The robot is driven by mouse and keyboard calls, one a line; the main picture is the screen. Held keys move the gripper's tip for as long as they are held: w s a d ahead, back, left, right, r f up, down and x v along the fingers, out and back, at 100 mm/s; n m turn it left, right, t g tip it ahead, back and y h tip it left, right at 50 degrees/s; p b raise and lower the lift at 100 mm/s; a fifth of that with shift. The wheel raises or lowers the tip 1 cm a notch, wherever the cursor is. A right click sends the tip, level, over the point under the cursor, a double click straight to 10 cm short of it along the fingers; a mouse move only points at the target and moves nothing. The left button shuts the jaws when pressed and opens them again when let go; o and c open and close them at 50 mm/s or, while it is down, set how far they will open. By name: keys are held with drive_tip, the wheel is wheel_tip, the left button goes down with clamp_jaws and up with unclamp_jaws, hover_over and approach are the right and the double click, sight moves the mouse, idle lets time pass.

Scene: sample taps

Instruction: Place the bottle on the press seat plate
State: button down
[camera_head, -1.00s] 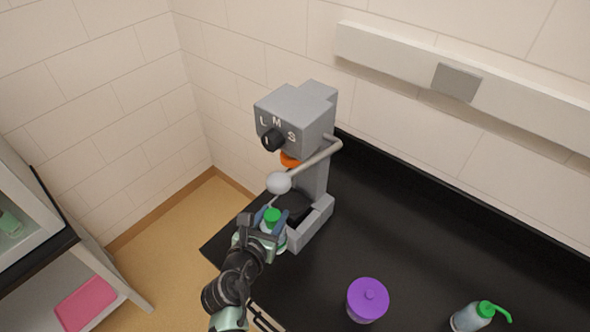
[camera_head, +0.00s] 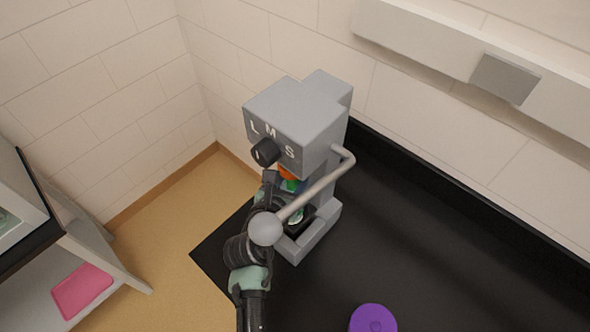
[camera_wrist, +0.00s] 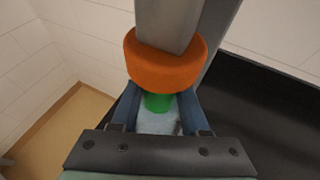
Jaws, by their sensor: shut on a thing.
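The press is a grey machine (camera_head: 300,115) with a dial marked L, M, S and a lever ending in a round knob (camera_head: 265,229). Its orange press head (camera_wrist: 165,62) hangs directly over the bottle's green cap (camera_wrist: 158,103) in the wrist view. My gripper (camera_wrist: 160,118) is shut on the bottle (camera_wrist: 157,123), with blue fingers on both sides. In the head view the green cap (camera_head: 291,185) shows just under the orange head, and most of the bottle is hidden. The black seat plate (camera_head: 301,221) shows partly below; whether the bottle touches it cannot be told.
The lever crosses in front of my gripper in the head view. A purple round lidded thing (camera_head: 373,318) stands on the black counter (camera_head: 400,240) at the front. The counter right of the press is clear. A shelf with a pink item (camera_head: 82,290) stands at left.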

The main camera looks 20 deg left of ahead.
drive_tip(key=shift+s, duration=0.45)
drive_tip(key=c, duration=0.8)
unclamp_jaws()
drive_tip(key=shift+s+r, duration=0.1)
drive_tip(key=shift+s, duration=0.25)
drive_tip(key=shift+o, duration=2)
drive_tip(key=shift+w+f, duration=0.2)
drive_tip(key=shift+w, duration=0.15)
drive_tip(key=b+v, duration=0.1)
drive_tip(key=v, duration=1.1)
drive_tip(key=shift+r, duration=0.2)
drive_tip(key=shift+s+a, duration=0.1)
drive_tip(key=shift+s, duration=0.05)
